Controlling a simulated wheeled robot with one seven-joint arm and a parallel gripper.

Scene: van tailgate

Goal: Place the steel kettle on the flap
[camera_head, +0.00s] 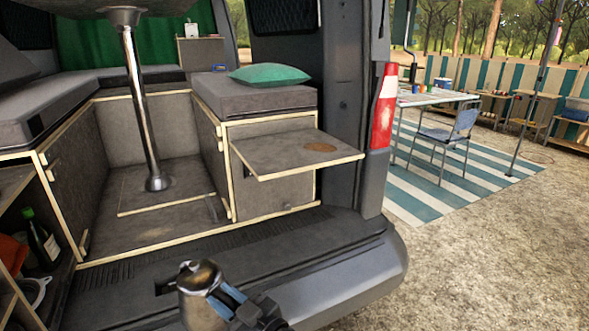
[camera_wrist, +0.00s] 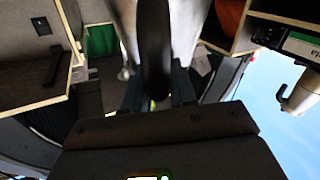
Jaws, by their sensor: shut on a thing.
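The steel kettle (camera_head: 203,297) is shiny metal with a dark knob on top, low in the head view. My gripper (camera_head: 229,297) is shut on it from the right side and holds it in front of the van's rear sill. In the wrist view a black handle (camera_wrist: 154,45) runs down between my fingers, with the pale metal body behind it. The flap (camera_head: 270,153) is a grey board with pale edges, level, sticking out from the right cabinet. It is farther off and to the right of the kettle.
A metal table post (camera_head: 140,110) stands inside the van. A teal pillow (camera_head: 270,74) lies on the right cushion (camera_head: 240,98). A green bottle (camera_head: 40,240) stands in the left shelf. The bumper (camera_head: 345,275) and tail light (camera_head: 384,110) edge the right side.

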